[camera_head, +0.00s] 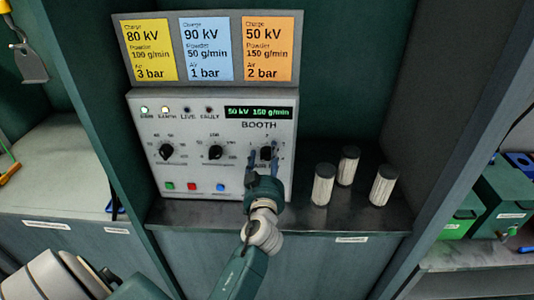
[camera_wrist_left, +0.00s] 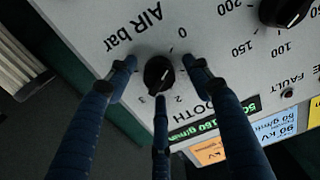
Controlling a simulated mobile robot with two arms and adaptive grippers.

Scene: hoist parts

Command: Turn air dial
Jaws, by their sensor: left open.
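The booth panel (camera_head: 212,135) is a light grey box with three black dials in a row. The air dial (camera_head: 266,153) is the rightmost, partly covered by my fingers; it also shows in the left wrist view (camera_wrist_left: 158,73), upside down, with "AIR bar" and numbers around it. My left gripper (camera_head: 264,168) is in front of it. In the left wrist view its blue fingers (camera_wrist_left: 159,80) are open, spread on both sides of the dial, with a third finger below. I cannot tell whether they touch it. The dial's exact setting is unclear. My right gripper is not in view.
The display (camera_head: 258,112) reads 50 kV 150 g/min. Yellow, blue and orange (camera_head: 268,50) cards stand above the panel; the orange one reads 50 kV, 150 g/min, 2 bar. Three pale ribbed cylinders (camera_head: 347,165) stand right of the panel. Cabinet walls flank both sides.

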